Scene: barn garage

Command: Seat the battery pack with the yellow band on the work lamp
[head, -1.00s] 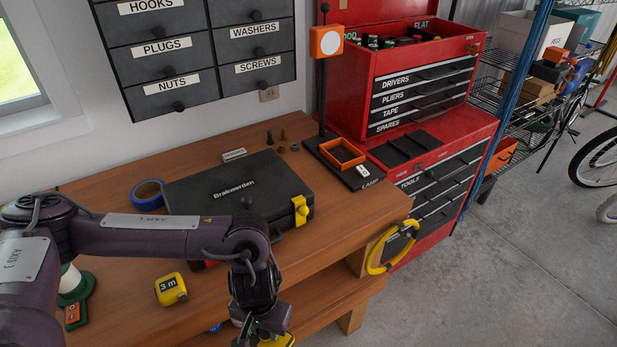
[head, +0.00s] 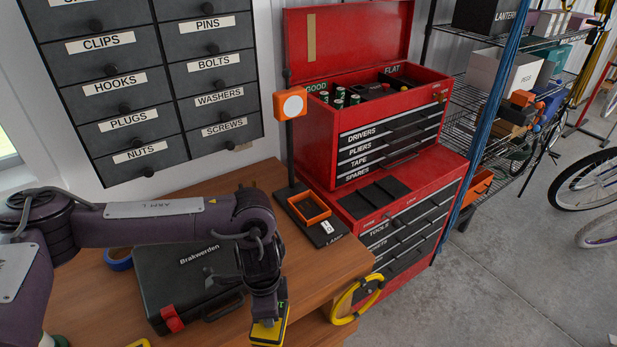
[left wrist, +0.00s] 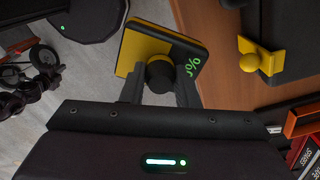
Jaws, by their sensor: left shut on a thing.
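The work lamp has an orange head (head: 290,104) on a dark pole and a dark base (head: 323,230) with an orange-rimmed square socket (head: 309,207), which looks empty. The lamp stands at the bench's back right, against the red chest. My left gripper (head: 266,310) is shut on a yellow-and-black battery pack (head: 267,336) at the bottom of the head view, short of the lamp base. In the left wrist view the fingers clasp a dark round knob on the pack (left wrist: 133,57), whose dark face carries green marks. My right gripper is not in view.
A black case (head: 190,275) lies on the bench under my left arm; its yellow latch (left wrist: 262,55) shows in the left wrist view. A yellow hoop (head: 357,300) hangs at the bench's right edge. A red tool chest (head: 400,215) stands right of the lamp.

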